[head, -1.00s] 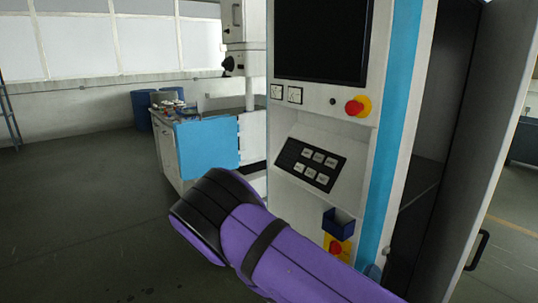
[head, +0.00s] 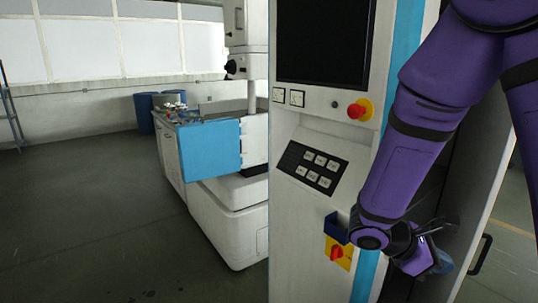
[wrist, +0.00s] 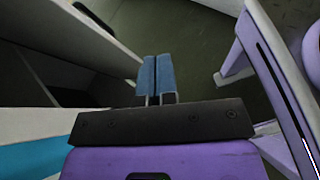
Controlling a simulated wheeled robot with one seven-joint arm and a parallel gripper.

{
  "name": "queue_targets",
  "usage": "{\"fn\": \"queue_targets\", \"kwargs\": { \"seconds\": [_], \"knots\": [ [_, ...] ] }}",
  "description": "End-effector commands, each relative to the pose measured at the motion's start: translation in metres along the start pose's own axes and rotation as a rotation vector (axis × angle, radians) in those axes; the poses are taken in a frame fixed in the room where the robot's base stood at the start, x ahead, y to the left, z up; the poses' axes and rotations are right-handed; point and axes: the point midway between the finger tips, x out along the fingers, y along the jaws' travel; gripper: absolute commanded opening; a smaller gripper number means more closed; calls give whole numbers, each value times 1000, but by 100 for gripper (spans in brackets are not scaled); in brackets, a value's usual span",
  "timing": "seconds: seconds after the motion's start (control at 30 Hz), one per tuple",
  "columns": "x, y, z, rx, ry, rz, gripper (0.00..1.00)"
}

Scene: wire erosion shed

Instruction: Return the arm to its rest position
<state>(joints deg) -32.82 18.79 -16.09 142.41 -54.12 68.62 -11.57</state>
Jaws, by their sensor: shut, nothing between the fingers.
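My purple arm comes down from the upper right in the head view, in front of the right side of the machine cabinet (head: 300,228). Its wrist end hangs low at the right, near the red and yellow switch and the open compartment. My gripper (wrist: 157,78) shows clearly in the wrist view. Its two blue fingers lie side by side, shut with nothing between them. Below the fingers I see dark floor.
The control cabinet carries a screen (head: 322,40), an emergency stop (head: 360,109), a keypad (head: 312,168) and a red rotary switch (head: 336,253). An open door with a black handle (head: 480,254) stands at the right. Floor (head: 90,220) at the left is clear.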

Motion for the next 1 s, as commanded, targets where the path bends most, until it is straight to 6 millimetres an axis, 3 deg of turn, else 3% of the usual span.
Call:
{"fn": "queue_targets", "kwargs": {
  "seconds": [0.47,1.0],
  "knots": [
    [-26,-35,66,517,458,-297,0],
    [-80,-75,144,1090,963,-522,0]
  ]
}}
